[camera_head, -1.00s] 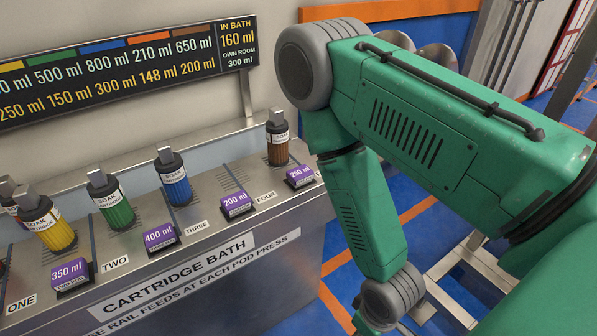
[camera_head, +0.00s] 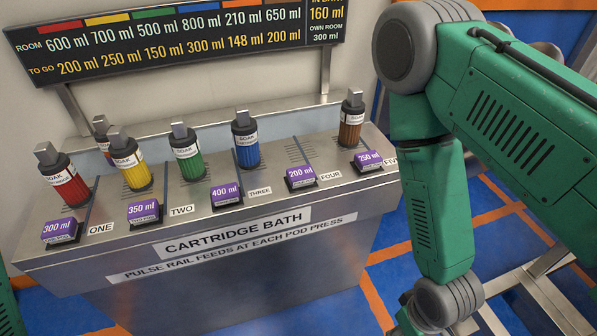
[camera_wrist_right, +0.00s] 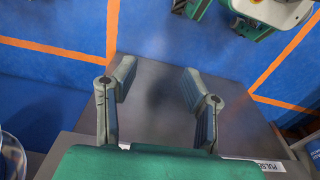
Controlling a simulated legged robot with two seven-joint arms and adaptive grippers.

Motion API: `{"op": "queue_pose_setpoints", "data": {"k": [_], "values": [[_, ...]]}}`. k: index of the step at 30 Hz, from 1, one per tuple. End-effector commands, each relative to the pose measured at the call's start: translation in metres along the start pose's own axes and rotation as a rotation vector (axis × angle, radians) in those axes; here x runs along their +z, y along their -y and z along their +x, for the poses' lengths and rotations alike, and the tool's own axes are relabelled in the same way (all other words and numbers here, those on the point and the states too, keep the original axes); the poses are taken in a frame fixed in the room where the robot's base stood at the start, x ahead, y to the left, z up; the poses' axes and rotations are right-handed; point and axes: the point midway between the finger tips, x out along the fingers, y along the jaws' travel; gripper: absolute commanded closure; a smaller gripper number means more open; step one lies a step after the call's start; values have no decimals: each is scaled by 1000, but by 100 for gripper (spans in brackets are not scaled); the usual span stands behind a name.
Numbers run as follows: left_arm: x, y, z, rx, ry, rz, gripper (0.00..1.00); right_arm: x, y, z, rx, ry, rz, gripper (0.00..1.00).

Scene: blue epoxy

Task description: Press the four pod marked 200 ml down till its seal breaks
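The pod marked 200 ml (camera_head: 301,174) has a purple top on a dark base. It sits on the steel ledge of the cartridge bath (camera_head: 360,205), just left of the FOUR label (camera_head: 330,175). It looks upright; whether its seal is whole cannot be told. The graduated strip behind it holds no cartridge. My right arm hangs to the right of the bath in the head view, with its gripper out of that view. In the right wrist view my right gripper (camera_wrist_right: 157,80) is open and empty, above a grey metal surface. My left gripper is not in view.
Other purple-topped pods include 400 ml (camera_head: 226,194) to the left and 250 ml (camera_head: 368,160) to the right. Several cartridges, such as the blue one (camera_head: 246,142) and brown one (camera_head: 351,122), stand behind them. A black volume board (camera_head: 180,45) hangs above.

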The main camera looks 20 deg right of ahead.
Motion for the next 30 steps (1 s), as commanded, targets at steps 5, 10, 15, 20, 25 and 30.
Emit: {"op": "queue_pose_setpoints", "data": {"k": [5, 10, 15, 20, 25, 30], "values": [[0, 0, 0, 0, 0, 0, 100, 0, 0, 0, 0, 0, 0, 100], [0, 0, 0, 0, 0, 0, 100, 0, 0, 0, 0, 0, 0, 100], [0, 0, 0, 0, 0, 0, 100, 0, 0, 0, 0, 0, 0, 100], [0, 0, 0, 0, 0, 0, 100, 0, 0, 0, 0, 0, 0, 100], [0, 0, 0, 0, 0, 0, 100, 0, 0, 0, 0, 0, 0, 100], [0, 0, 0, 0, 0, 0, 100, 0, 0, 0, 0, 0, 0, 100]]}}
